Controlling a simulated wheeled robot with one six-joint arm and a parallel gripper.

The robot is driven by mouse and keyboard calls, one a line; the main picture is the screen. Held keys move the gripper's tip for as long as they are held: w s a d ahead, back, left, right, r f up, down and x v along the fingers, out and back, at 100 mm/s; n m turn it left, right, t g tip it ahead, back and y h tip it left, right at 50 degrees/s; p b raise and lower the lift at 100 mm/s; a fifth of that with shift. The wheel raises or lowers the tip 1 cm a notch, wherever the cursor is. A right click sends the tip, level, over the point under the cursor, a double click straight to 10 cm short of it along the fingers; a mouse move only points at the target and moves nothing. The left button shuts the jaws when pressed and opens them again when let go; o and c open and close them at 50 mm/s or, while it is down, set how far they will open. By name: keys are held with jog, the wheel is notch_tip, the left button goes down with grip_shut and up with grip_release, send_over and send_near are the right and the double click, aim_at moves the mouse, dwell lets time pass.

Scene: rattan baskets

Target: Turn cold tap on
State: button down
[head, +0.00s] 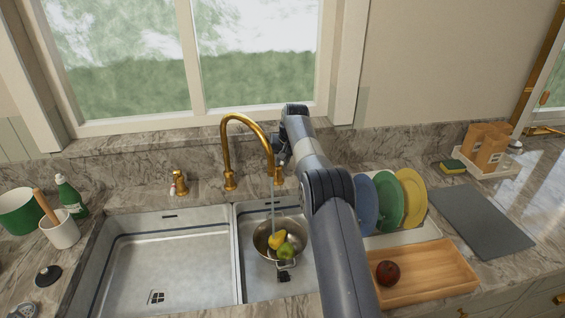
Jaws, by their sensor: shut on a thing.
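A gold curved faucet (228,150) stands behind the double sink. Its spout hangs over the right basin, with a thin stream of water (272,205) below it. A gold left tap handle (180,180) with a small red mark stands to the left. The gold right tap handle (279,178) stands to the right, its top partly hidden by my gripper. My gripper (280,160) is at the top of this right handle, shut on it. The fingers are small and partly hidden by the spout and my arm.
A metal colander (262,246) with yellow and green produce sits in the right basin. The left basin (165,265) is empty. A dish rack with coloured plates (389,200) and a wooden tray (437,277) with a red fruit stand right of my arm. A window rises behind.

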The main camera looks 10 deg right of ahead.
jog(key=shift+w+r, duration=0.15)
jog(key=shift+r, duration=0.05)
dwell(0.3)
jog(key=c, duration=1.4)
grip_release()
jog(key=shift+g, duration=0.3)
jog(key=shift+o, duration=0.2)
jog(key=v, duration=1)
jog(key=shift+r, duration=0.35)
